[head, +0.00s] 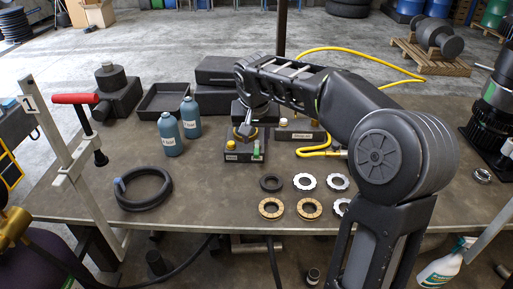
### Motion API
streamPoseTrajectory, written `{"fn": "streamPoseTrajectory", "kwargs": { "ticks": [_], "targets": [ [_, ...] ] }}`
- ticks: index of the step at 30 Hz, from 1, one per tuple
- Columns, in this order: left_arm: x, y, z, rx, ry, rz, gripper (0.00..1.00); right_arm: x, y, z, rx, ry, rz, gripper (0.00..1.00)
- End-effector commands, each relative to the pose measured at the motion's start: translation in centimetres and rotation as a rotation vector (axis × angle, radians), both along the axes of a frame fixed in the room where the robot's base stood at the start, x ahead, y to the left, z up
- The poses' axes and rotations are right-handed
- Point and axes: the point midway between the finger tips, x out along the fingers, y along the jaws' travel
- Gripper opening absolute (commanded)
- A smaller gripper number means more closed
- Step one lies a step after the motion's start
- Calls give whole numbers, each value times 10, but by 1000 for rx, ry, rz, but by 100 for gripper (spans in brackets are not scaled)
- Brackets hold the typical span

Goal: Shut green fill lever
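My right arm reaches in from the right, and my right gripper (246,131) points down over this box, just above and left of the green lever. Its fingertips are small and dark, so their opening and any contact are unclear. A second dark box (309,134) with a pale label stands to the right, with a yellow hose beside it. My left gripper is out of view.
Two blue bottles (168,135) stand left of the box. A black hose coil (142,189), several rings (271,208) and white toothed discs (304,181) lie in front. An empty black tray (163,101) and dark cases (217,70) are behind.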

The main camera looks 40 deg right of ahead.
Motion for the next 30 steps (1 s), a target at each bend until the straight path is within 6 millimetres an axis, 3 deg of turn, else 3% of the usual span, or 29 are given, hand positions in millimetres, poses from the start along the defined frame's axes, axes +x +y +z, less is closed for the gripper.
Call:
{"fn": "streamPoseTrajectory", "kwargs": {
  "ticks": [15,26,30],
  "targets": [
    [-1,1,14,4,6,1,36,20,-16,-62,0,2,0,37],
    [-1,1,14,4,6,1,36,22,-17,-68,0,0,0,37],
    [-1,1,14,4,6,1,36,22,-17,-68,0,0,0,26]
  ]
}}
